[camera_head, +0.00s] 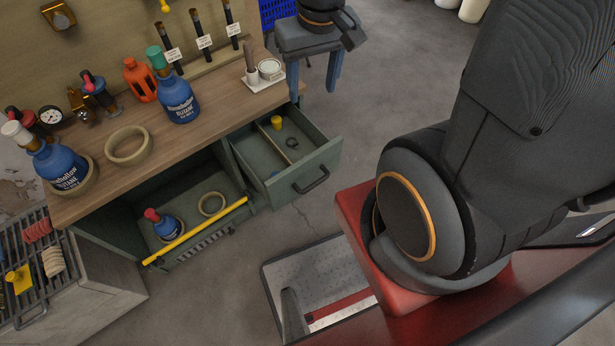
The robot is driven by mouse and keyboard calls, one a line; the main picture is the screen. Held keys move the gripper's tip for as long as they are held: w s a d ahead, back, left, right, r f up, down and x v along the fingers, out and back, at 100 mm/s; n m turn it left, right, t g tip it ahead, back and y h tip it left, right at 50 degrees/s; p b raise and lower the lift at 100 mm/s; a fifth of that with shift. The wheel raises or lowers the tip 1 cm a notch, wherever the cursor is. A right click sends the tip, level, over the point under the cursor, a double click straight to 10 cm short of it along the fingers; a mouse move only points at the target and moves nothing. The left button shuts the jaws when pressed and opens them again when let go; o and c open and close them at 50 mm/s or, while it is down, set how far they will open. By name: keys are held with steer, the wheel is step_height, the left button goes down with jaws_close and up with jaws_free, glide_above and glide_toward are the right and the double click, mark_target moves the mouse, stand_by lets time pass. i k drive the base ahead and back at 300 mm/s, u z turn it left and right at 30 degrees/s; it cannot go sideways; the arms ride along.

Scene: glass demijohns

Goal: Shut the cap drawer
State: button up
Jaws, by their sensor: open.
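The green drawer at the right of the workbench, which I take to be the cap drawer (327,157), stands pulled open. It has a dark bar handle (311,181) on its front. Inside are a yellow cap (277,123), a small dark ring (292,143) and a thin divider. My gripper (314,92) is at the top of the picture, past the right end of the bench. Its two blue-grey fingers point down, spread apart with nothing between them. It is apart from the drawer and its handle.
Left of that drawer, a wider open compartment with a yellow bar (196,231) holds a small blue bottle (168,228) and a ring (212,204). Blue bottles (177,98), a tan ring (129,145) and tools crowd the benchtop (205,135). Grey floor (345,140) is clear right of the drawer.

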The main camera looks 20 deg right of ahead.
mark_target(260, 150)
steer(key=z, duration=0.2)
steer(key=k, duration=1.2)
steer(key=u, duration=0.1)
